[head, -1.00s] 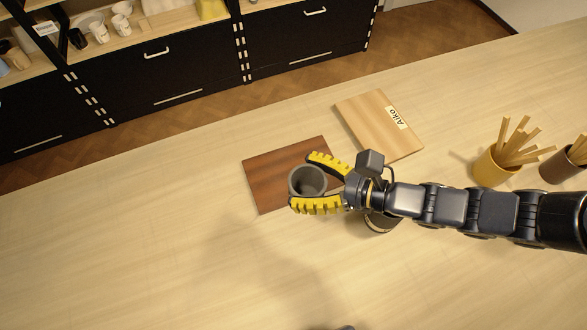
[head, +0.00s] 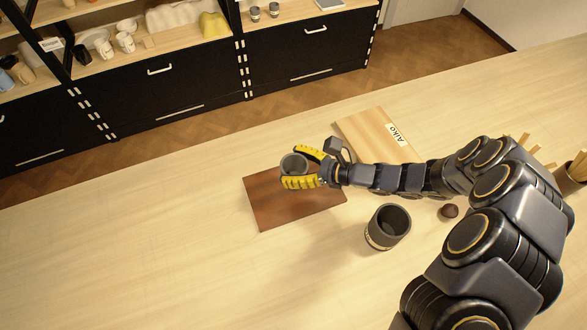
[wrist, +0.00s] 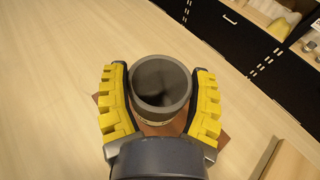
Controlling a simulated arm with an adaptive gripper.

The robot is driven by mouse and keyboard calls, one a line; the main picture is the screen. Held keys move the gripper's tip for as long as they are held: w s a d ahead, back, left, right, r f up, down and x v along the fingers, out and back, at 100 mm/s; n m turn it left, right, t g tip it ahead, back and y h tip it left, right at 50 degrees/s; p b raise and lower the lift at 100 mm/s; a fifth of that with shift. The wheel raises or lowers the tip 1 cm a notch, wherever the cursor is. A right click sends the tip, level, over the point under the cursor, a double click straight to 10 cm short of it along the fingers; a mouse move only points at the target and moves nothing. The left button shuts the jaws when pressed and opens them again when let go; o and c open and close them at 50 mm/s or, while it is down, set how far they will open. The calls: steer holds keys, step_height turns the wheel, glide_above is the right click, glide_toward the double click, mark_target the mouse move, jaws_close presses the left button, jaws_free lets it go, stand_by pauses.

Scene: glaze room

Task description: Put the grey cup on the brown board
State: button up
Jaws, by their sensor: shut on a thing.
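The grey cup (head: 293,164) is upright between the yellow fingers of my gripper (head: 299,168), which is shut on it. In the wrist view the cup (wrist: 160,85) sits between both fingers, its open mouth toward the camera and looking empty. The dark reddish-brown board (head: 290,210) lies flat on the table. In the head view the cup overlaps the board's far edge. In the wrist view parts of the board (wrist: 165,129) show below and beside the cup. The cup's base is hidden, and I cannot tell how high it is above the board.
A dark cup with a pale band (head: 386,228) stands right of the board. A light wooden board labelled "Aiko" (head: 370,130) lies beyond it. A small brown round thing (head: 448,211) and a brown holder with sticks (head: 570,178) are near my arm. The table's left side is clear.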

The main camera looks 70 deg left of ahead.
steer(key=shift+w+a+f, duration=0.15)
steer(key=shift+a+f, duration=0.45)
steer(key=shift+f, duration=0.1)
steer(key=shift+a+f, duration=0.1)
steer(key=shift+f, duration=1.5)
steer(key=shift+f, duration=0.2)
steer(key=o, duration=1.1)
